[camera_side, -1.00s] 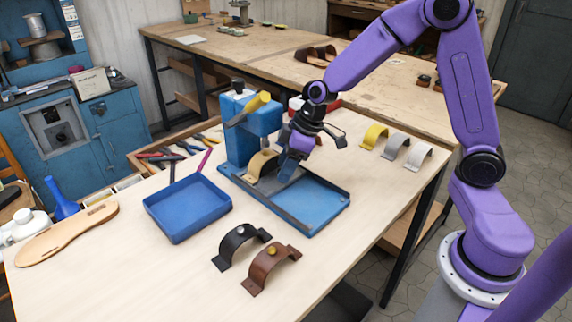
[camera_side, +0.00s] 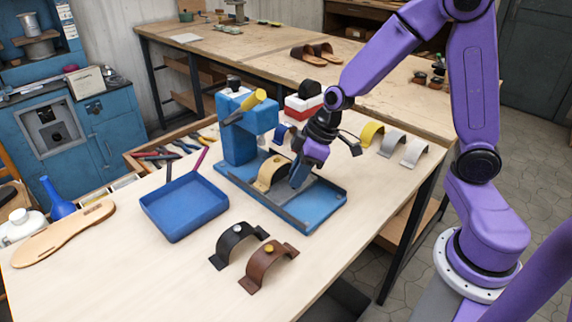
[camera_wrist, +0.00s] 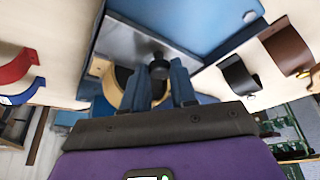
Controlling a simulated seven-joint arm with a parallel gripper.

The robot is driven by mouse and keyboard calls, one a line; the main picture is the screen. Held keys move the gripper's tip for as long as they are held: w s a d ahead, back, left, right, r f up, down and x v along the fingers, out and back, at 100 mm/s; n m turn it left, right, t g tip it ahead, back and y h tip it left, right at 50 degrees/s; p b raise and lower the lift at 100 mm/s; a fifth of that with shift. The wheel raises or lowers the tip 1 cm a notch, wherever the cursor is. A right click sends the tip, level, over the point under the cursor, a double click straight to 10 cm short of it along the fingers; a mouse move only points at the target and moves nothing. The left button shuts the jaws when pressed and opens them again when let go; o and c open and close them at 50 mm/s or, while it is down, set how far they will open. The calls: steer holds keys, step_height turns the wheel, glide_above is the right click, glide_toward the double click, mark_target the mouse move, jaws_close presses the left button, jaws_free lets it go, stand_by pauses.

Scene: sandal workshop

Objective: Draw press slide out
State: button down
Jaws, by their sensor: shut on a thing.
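The blue press (camera_side: 238,142) with a yellow handle (camera_side: 253,101) stands on a blue base (camera_side: 322,206) with raised edges. Its grey slide (camera_side: 277,197) carries a tan strap (camera_side: 268,171) and sits partly out from under the press head. My gripper (camera_side: 298,182) is low over the slide, on the side away from the press column. In the wrist view the fingers (camera_wrist: 166,72) are shut on the slide's black knob (camera_wrist: 158,57), and the grey slide plate (camera_wrist: 125,42) shows around it. The tan strap is partly hidden behind the fingers there.
A blue tray (camera_side: 184,226) lies left of the base. A black strap (camera_side: 237,237) and a brown strap (camera_side: 268,262) stand in front. Yellow, grey and white straps (camera_side: 416,150) stand at the right. Bare tabletop lies right of the base.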

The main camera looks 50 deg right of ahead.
steer(key=s, duration=0.8)
steer(key=c, duration=0.9)
jaws_free()
steer(key=shift+c, duration=0.2)
steer(key=shift+o, duration=0.2)
steer(key=shift+r, duration=0.4)
steer(key=v, duration=1.6)
steer(key=shift+d+r, duration=0.15)
steer(key=shift+r, duration=0.1)
steer(key=shift+s, duration=0.15)
